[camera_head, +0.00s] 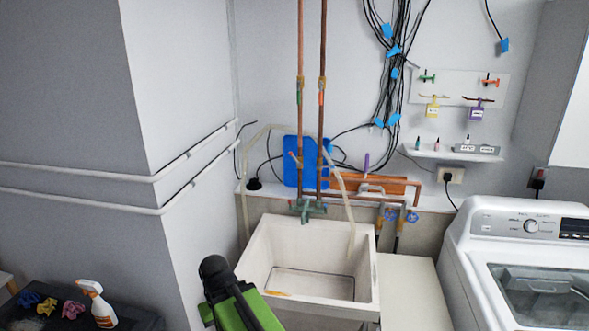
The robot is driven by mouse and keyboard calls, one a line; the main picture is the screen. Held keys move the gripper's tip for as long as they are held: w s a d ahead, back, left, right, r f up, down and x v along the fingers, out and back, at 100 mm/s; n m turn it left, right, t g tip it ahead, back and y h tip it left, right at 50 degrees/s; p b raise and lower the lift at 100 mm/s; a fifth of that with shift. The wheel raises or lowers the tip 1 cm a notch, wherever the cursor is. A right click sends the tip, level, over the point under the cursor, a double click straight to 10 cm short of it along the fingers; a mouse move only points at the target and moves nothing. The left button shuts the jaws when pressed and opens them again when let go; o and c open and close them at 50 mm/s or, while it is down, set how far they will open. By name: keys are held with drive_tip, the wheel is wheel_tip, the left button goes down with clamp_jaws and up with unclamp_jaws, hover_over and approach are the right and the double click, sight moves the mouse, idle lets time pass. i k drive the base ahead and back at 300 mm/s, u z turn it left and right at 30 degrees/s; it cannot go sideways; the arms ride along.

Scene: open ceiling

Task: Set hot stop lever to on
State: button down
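No lever in view carries a label I can read as hot stop. Two upright copper pipes, the left one (300,60) and the right one (323,60), run down the back wall to a green faucet fitting (308,207) over the sink. The left pipe has a small green mark (299,98) and the right one a red-orange mark (321,98). A slim purple handle (366,161) stands up behind the copper pipework. Two blue round valve handles (390,214) sit lower right. My green and black arm shows at the bottom centre; its fingers are not visible.
A white utility sink (370,300) stands below the pipes, with a washing machine (500,228) to the right. A wall corner (180,80) juts out at left. A spray bottle (97,304) stands at lower left. A board (480,82) with coloured handles hangs upper right.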

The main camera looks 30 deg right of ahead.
sight(299, 164)
drive_tip(key=u, duration=0.1)
drive_tip(key=k, duration=0.3)
drive_tip(key=z, duration=0.4)
drive_tip(key=i, duration=1)
drive_tip(key=u, duration=1.1)
drive_tip(key=i, duration=0.55)
drive_tip(key=u, duration=0.1)
drive_tip(key=k, duration=0.55)
drive_tip(key=z, duration=0.2)
drive_tip(key=i, duration=0.25)
drive_tip(key=u, duration=0.1)
